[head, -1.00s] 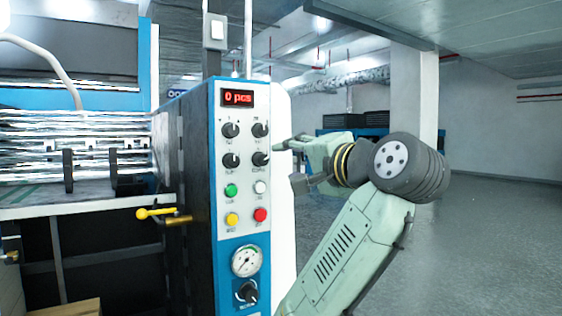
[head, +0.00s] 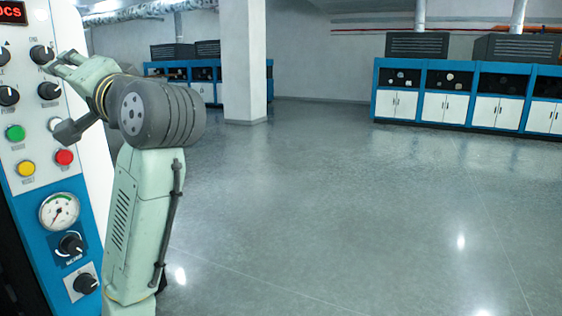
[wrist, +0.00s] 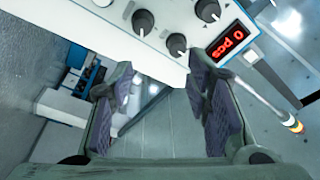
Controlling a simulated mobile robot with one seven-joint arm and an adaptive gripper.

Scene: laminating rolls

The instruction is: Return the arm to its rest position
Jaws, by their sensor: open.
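My gripper (wrist: 160,110) is open in the wrist view, with nothing between its two padded fingers. In the head view my gripper (head: 62,62) is at the upper left, in front of or beside the knobs of the control panel (head: 28,130). My arm is bent, its pale green forearm rising from below to the dark joint. In the wrist view the panel's knobs and the red "0 pcs" display (wrist: 230,40) lie just beyond the fingers. I cannot tell whether the gripper touches the panel.
The panel carries a green button (head: 15,133), a red button (head: 64,157) and a gauge (head: 59,211). A wide stretch of grey floor (head: 340,200) is clear to the right. A pillar (head: 244,60) and blue-and-white cabinets (head: 465,95) stand at the back.

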